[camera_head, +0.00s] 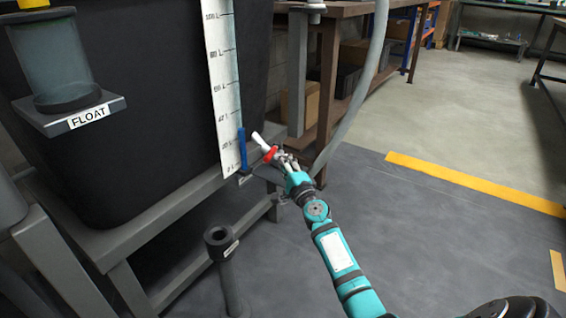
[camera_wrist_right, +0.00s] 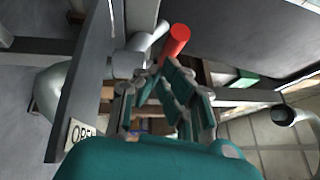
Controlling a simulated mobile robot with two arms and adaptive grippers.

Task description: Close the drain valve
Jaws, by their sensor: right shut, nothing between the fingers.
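The drain valve (camera_head: 262,146) is a pale fitting low at the right corner of the dark tank, with a red handle (camera_head: 271,155). In the right wrist view its grey-white body (camera_wrist_right: 130,60) and the red handle's end (camera_wrist_right: 179,36) show just beyond my fingers. My right gripper (camera_head: 285,161) reaches it from the lower right. It is shut and empty, with its fingertips (camera_wrist_right: 166,76) close by the red handle. I cannot tell whether they touch it. A plate with a partly hidden label starting "OP" (camera_wrist_right: 80,132) shows at the left of the wrist view. My left gripper is not in view.
The tank (camera_head: 130,110) stands on a grey frame (camera_head: 130,238), with a level scale (camera_head: 226,90) and blue marker (camera_head: 242,150) beside the valve. A grey hose (camera_head: 362,95) hangs behind my gripper. A dark post (camera_head: 222,245) stands in front. Floor at right is clear.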

